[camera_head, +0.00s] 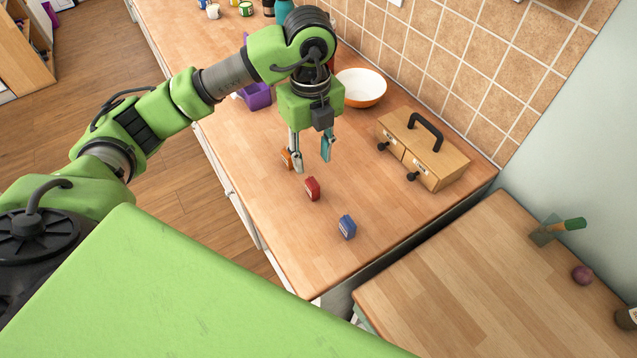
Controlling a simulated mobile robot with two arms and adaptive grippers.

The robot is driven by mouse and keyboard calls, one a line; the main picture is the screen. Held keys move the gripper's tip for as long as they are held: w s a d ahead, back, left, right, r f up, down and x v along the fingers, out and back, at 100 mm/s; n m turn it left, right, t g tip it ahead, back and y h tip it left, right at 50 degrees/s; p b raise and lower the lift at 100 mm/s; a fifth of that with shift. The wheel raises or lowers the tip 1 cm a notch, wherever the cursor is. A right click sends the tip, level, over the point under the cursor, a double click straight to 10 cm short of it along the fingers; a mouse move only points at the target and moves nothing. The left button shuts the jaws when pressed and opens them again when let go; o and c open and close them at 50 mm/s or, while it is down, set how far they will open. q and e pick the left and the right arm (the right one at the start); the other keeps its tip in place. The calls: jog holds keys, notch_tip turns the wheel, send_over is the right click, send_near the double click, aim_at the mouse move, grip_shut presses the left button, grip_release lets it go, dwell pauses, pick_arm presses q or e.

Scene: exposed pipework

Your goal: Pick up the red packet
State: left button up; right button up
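The red packet (312,189) is a small block on the wooden counter, between an orange packet (286,158) and a blue packet (347,227). My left gripper (312,166) points down above the counter, a little beyond the red packet in the head view. Its two fingers are spread apart with nothing seen between them. One finger partly covers the orange packet. My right gripper is not in view.
A wooden box with a black handle (425,150) stands right of the gripper. An orange and white bowl (361,88) and a purple container (257,97) sit farther back. A trowel (546,232) and an onion (582,275) lie on the lower-right worktop. The counter around the blue packet is clear.

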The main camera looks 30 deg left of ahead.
aim_at(312, 183)
pick_arm(q)
jog(key=f, duration=0.2)
jog(key=f+p, duration=0.1)
jog(key=f, duration=0.1)
jog(key=shift+s+a+f, duration=0.15)
jog(key=shift+s+a, duration=0.05)
jog(key=shift+w+d+f, duration=0.1)
jog(key=shift+f, duration=0.45)
notch_tip(312, 183, down, 4)
jog(key=p, duration=0.2)
jog(key=shift+d+f+p, duration=0.15)
jog(key=shift+f+p, duration=0.05)
jog(key=shift+p, duration=0.1)
jog(key=shift+f, duration=0.25)
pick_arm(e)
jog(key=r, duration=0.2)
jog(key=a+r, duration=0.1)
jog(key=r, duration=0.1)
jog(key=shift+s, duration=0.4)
pick_arm(q)
jog(key=c, duration=0.9)
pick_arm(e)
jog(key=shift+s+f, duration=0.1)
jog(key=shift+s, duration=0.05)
